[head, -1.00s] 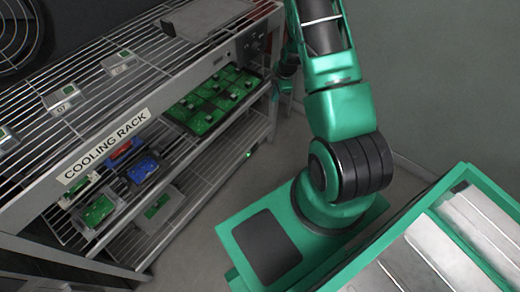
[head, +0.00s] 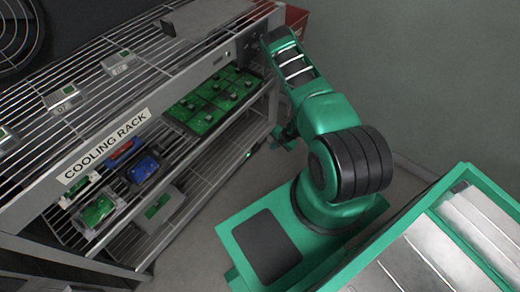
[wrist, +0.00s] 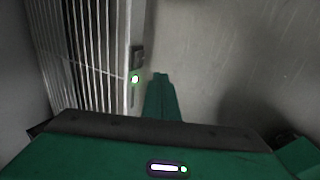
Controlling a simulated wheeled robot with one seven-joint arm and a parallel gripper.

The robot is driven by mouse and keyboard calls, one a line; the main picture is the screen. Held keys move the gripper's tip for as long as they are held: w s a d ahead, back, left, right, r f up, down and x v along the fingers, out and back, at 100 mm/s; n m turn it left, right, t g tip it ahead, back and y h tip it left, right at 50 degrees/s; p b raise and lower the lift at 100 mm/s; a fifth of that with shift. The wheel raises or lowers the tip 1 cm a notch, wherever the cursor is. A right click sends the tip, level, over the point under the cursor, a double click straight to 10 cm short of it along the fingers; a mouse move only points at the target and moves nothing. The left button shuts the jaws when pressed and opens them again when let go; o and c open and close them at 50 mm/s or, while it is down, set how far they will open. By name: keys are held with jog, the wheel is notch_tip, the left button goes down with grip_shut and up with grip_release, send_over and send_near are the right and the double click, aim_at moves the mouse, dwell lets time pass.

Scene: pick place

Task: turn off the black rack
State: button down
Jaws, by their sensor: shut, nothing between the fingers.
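The rack (head: 52,204) is a grey metal wire-shelf unit labelled "COOLING RACK", filling the left of the head view. I cannot make out a separate black rack. A small green light (head: 248,155) glows low on its right end. In the wrist view a green-lit spot (wrist: 135,78) glows on the rack's edge post, below a dark switch-like panel (wrist: 138,57). My gripper (head: 284,139) is beside the rack's right end, partly hidden by my arm. In the wrist view my gripper (wrist: 160,78) is shut and empty, just right of the lit spot, apparently apart from it.
Green circuit boards (head: 213,98) and a blue part (head: 145,168) lie on the rack's lower shelves. Small labelled devices (head: 63,97) stand on top. A red box (head: 297,18) is behind the rack's far end.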

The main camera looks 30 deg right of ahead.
aim_at(257, 148)
dwell(0.3)
jog(key=w+a+f, duration=0.2)
jog(key=w+f, duration=0.5)
jog(key=f, duration=0.1)
jog(key=shift+w+a+f, duration=0.3)
jog(key=shift+w+a, duration=0.05)
jog(key=shift+w+a+r+g, duration=0.15)
jog(key=shift+w+a+g, duration=0.05)
jog(key=shift+w+g, duration=0.25)
jog(key=shift+r, duration=0.1)
dwell(0.3)
jog(key=shift+r, duration=0.7)
